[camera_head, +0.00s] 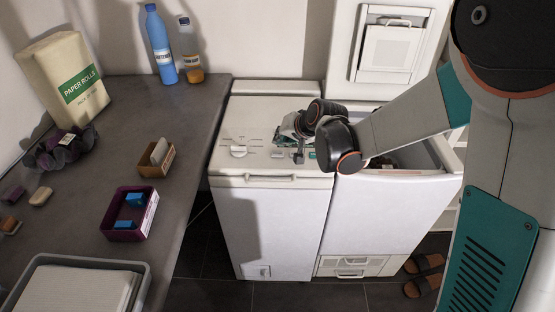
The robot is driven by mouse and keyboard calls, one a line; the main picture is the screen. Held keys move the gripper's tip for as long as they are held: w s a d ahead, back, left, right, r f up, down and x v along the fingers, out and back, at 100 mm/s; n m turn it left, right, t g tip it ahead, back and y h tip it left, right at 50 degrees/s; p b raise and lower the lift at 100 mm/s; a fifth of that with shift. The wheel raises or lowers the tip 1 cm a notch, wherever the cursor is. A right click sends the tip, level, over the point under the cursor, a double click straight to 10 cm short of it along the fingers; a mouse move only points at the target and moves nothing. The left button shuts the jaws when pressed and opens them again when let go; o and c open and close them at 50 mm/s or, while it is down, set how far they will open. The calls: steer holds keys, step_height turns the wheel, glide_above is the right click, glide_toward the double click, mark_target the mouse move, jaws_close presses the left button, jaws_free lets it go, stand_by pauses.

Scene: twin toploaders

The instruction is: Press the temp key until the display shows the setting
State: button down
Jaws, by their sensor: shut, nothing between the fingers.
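The left toploader (265,210) is white with a closed lid and a control panel on top. A pale dial (238,151) sits at the left of the panel, with small markings around it. My gripper (300,156) is shut and empty, pointing down over the right part of the panel. I cannot tell whether its tip touches the panel. A small key (278,155) shows just left of the fingertips; its label is too small to read. The temp key and the display's reading cannot be made out; my gripper and wrist cover part of that area.
The right toploader (372,222) has its lid (395,45) raised and its tub open under my arm. A dark counter (185,130) stands at the left with bottles, paper rolls, small boxes and a tray. Sandals (424,275) lie on the floor at right.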

mark_target(273, 147)
steer(key=shift+f+b, duration=0.55)
steer(key=shift+f, duration=0.55)
stand_by(0.6)
steer(key=shift+f+b, duration=0.35)
steer(key=shift+f, duration=0.05)
steer(key=shift+f+b, duration=0.3)
steer(key=shift+f, duration=0.05)
stand_by(0.6)
steer(key=shift+r, duration=0.1)
steer(key=shift+r+p, duration=0.55)
steer(key=shift+r, duration=0.2)
steer(key=shift+r+p, duration=1.75)
steer(key=shift+r, duration=0.7)
stand_by(1.6)
